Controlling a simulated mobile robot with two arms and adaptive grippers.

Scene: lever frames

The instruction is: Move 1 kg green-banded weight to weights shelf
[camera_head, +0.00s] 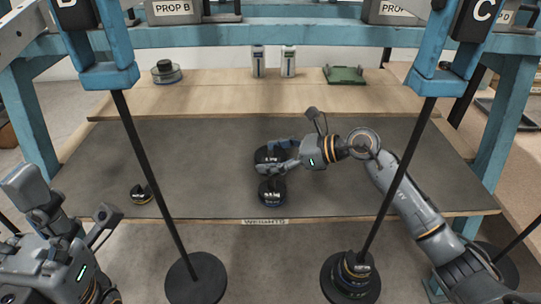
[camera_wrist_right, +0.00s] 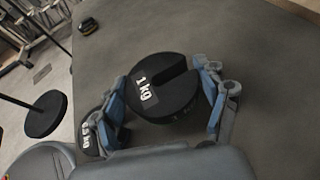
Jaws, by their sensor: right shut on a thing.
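My right gripper (camera_head: 268,165) is shut on a black slotted disc marked "1 kg" (camera_wrist_right: 162,88), with one finger on each side of it. No green band shows on it. In the head view this weight (camera_head: 265,154) is over the grey surface labelled "WEIGHTS" (camera_head: 200,165); I cannot tell whether it touches. A second black weight (camera_head: 271,192) sits just nearer me. In the right wrist view the second weight (camera_wrist_right: 92,130) is partly behind the left finger, its number unclear. My left gripper (camera_head: 88,238) is at the lower left, its jaw opening unclear.
A small yellow-banded weight (camera_head: 141,194) sits at the left of the grey surface. Several discs are stacked on a hanger (camera_head: 352,272) in front. Another round base (camera_head: 196,277) hangs left. Two canisters (camera_head: 288,61), a green tray (camera_head: 345,75) and a disc (camera_head: 166,72) stand behind.

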